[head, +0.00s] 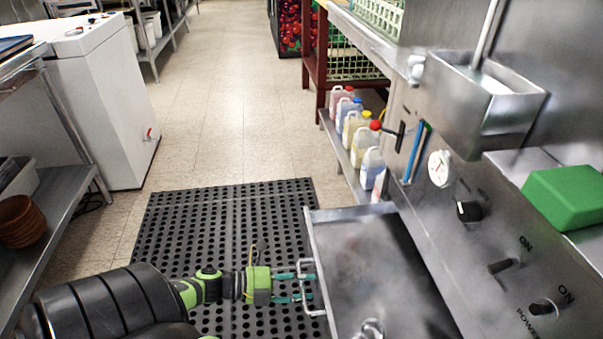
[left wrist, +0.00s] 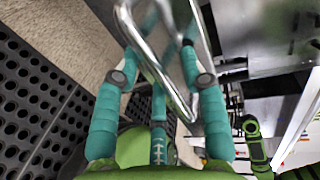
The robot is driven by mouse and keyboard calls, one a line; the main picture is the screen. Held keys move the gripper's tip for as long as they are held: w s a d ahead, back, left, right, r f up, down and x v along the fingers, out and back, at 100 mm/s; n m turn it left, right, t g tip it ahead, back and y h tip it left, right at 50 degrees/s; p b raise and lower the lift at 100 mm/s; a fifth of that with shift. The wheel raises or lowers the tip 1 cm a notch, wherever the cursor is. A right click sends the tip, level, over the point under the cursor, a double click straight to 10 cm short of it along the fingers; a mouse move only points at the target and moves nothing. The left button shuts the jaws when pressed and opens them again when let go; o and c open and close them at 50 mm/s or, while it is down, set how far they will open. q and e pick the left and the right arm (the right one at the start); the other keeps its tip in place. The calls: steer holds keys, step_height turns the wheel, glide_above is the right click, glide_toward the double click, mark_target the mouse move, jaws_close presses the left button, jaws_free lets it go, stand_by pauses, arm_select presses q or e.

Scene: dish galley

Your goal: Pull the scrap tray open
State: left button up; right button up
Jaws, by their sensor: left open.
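The scrap tray (head: 352,213) is a shallow metal tray that sticks out from the front of the steel machine, over the floor mat. My left gripper (head: 292,287) is at this handle, fingers pointing right. In the left wrist view the handle (left wrist: 152,62) lies between the open teal fingers (left wrist: 158,85); whether either finger touches it I cannot tell. My right gripper is not in view.
A black perforated mat (head: 225,215) covers the floor beside the tray. Several bottles (head: 372,165) stand on a low shelf behind it. The machine has knobs (head: 468,210) and a gauge (head: 439,168). A white cabinet (head: 100,105) stands left. The aisle floor ahead is clear.

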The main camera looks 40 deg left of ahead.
arm_select(q)
steer(key=v, duration=1.2)
steer(key=shift+f, duration=0.1)
